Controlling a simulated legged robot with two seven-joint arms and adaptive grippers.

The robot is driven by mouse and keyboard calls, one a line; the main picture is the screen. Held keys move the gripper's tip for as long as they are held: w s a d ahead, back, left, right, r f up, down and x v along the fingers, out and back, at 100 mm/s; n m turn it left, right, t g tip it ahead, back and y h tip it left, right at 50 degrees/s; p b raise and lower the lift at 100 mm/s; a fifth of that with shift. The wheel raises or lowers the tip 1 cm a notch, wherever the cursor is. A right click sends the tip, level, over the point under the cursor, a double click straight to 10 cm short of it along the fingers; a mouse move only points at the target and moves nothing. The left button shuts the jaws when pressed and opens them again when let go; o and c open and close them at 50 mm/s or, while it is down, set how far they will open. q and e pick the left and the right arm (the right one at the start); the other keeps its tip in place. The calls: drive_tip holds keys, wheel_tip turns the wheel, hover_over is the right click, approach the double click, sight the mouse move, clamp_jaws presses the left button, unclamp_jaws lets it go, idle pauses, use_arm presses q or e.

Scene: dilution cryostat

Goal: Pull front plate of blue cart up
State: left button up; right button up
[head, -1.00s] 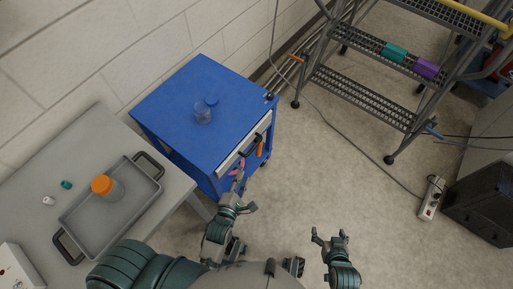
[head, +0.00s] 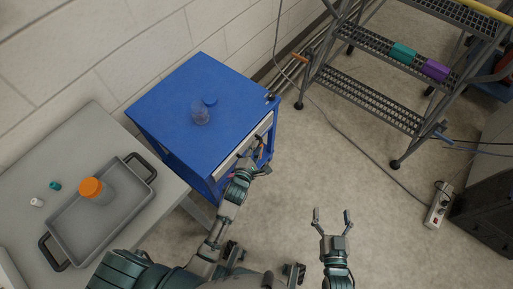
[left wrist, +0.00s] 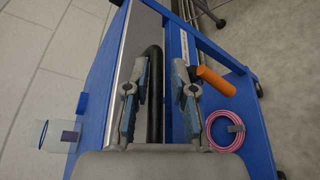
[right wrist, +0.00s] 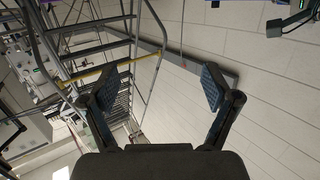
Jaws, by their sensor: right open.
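The blue cart (head: 200,95) stands against the wall in the head view. Its silver front plate (left wrist: 137,45) carries a black bar handle (left wrist: 155,100) in the left wrist view. My left gripper (head: 258,164) is at the cart's front, partly hiding the handle in the head view. In the left wrist view its fingers (left wrist: 158,88) are apart, one on each side of the handle; I cannot tell whether they touch it. My right gripper (head: 331,214) is open and empty over the floor, away from the cart. Its spread fingers also show in the right wrist view (right wrist: 167,78).
An orange-handled tool (left wrist: 215,80) and pink cable coil (left wrist: 226,132) are close to the left gripper. A grey table with a tray (head: 120,222) stands left; a step ladder (head: 365,90) right.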

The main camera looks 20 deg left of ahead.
use_arm(q)
drive_tip(key=shift+a, duration=0.15)
use_arm(e)
drive_tip(key=shift+a, duration=0.15)
use_arm(q)
drive_tip(key=shift+a, duration=0.2)
clamp_jaws()
use_arm(e)
drive_tip(key=shift+a+r, duration=0.1)
drive_tip(key=shift+a, duration=0.15)
use_arm(q)
drive_tip(key=shift+d, duration=0.1)
use_arm(e)
drive_tip(key=shift+w, duration=0.1)
use_arm(q)
drive_tip(key=shift+r, duration=0.15)
wheel_tip(320, 180, up, 3)
drive_tip(key=shift+w+f+p, duration=0.1)
drive_tip(key=shift+f+p, duration=0.1)
drive_tip(key=shift+p, duration=1)
drive_tip(key=shift+d+r+p, duration=0.1)
drive_tip(key=shift+r+p, duration=0.8)
use_arm(e)
drive_tip(key=s+d+f+g+h, duration=0.2)
drive_tip(key=s+d+f+g, duration=0.2)
drive_tip(key=s+f+g, duration=0.4)
drive_tip(key=shift+s+f+g+h, duration=0.25)
drive_tip(key=shift+s+g+h, duration=0.05)
drive_tip(key=shift+s, duration=0.1)
